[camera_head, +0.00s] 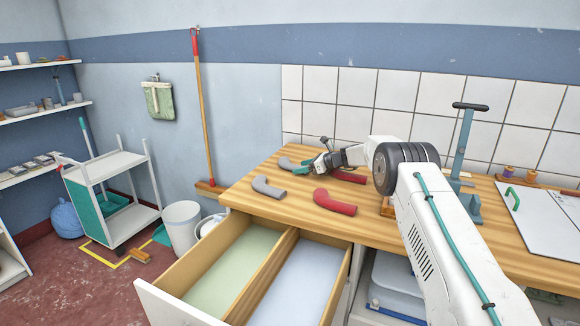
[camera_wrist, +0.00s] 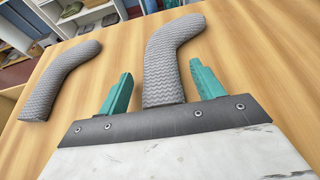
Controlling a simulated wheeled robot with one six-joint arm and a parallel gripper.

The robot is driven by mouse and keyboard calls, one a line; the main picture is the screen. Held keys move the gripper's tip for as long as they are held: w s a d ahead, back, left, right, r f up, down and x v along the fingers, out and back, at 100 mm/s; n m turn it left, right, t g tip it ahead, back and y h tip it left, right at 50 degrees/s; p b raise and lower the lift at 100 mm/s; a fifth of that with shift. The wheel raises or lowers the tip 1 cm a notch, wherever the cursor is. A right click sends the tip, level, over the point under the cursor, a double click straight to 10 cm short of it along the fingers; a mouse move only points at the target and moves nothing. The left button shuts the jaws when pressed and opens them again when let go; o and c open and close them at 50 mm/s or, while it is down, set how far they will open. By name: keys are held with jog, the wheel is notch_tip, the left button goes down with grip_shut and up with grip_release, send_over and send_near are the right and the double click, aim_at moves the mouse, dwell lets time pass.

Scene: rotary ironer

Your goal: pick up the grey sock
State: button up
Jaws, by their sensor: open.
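Two grey socks with a zigzag knit lie on the wooden counter (camera_head: 400,225). The rear grey sock (camera_head: 287,163) is bent and lies just ahead of my gripper (camera_head: 305,164). In the wrist view this sock (camera_wrist: 172,55) reaches back between the two teal fingertips of my gripper (camera_wrist: 162,84), which stand apart on either side of it. The front grey sock (camera_head: 268,187) lies near the counter's left edge. It shows in the wrist view (camera_wrist: 60,78) to the left, outside the fingers. My gripper is open; whether a finger touches the sock I cannot tell.
A red sock (camera_head: 335,201) lies near the counter's front edge, and another red one (camera_head: 348,176) lies partly under my arm. A drawer (camera_head: 178,306) with two compartments stands open below. A teal press stand (camera_head: 461,150) and a white board (camera_head: 540,215) are on the right.

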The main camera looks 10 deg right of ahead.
jog(key=shift+w+a+f, duration=0.2)
jog(key=shift+w+a, duration=0.1)
jog(key=shift+a, duration=0.1)
jog(key=c, duration=1.1)
jog(key=shift+o, duration=0.2)
